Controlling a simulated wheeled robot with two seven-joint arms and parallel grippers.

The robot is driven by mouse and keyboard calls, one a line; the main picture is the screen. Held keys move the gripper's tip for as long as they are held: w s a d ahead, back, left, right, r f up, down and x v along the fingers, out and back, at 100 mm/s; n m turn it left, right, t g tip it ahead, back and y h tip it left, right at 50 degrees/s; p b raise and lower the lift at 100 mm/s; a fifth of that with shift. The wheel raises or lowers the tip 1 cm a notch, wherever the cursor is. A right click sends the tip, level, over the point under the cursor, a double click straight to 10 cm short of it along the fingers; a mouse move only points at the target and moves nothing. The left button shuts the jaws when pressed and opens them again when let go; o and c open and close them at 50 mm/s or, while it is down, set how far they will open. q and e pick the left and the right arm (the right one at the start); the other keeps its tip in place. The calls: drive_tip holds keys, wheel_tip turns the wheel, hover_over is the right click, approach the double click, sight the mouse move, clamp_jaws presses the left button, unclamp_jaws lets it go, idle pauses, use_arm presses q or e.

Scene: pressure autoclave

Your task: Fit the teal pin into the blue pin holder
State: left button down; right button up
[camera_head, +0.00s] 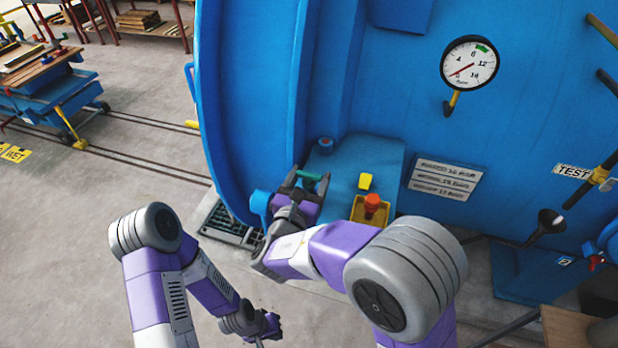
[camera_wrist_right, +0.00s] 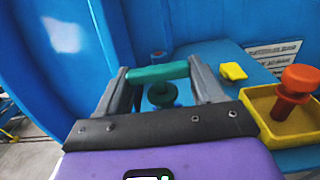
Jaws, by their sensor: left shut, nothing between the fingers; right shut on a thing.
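My right gripper (camera_head: 308,180) is shut on the teal pin (camera_head: 311,176), above the left part of the blue bench. In the right wrist view, the teal pin (camera_wrist_right: 157,72) lies crosswise between the fingertips (camera_wrist_right: 158,75). A darker teal round part (camera_wrist_right: 162,95) shows below it, and I cannot tell whether it belongs to the pin. A short blue cylinder (camera_head: 326,145) stands at the bench's back left corner, beyond the pin and apart from it; it may be the blue pin holder. My left gripper (camera_head: 268,333) is shut and empty, low over the floor.
A yellow tray (camera_head: 358,214) holding a red-orange knobbed piece (camera_head: 372,203) stands right of my right gripper. A yellow block (camera_head: 365,181) lies behind it on the blue bench (camera_head: 388,158). The large blue autoclave wall (camera_head: 400,80) rises behind. Open floor lies at left.

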drive_tip(key=shift+f+b, duration=1.15)
drive_tip(key=shift+f, duration=0.25)
drive_tip(key=o, duration=1.2)
drive_tip(key=v, duration=0.7)
drive_tip(key=shift+s+a+r, duration=0.1)
drive_tip(key=shift+s, duration=0.2)
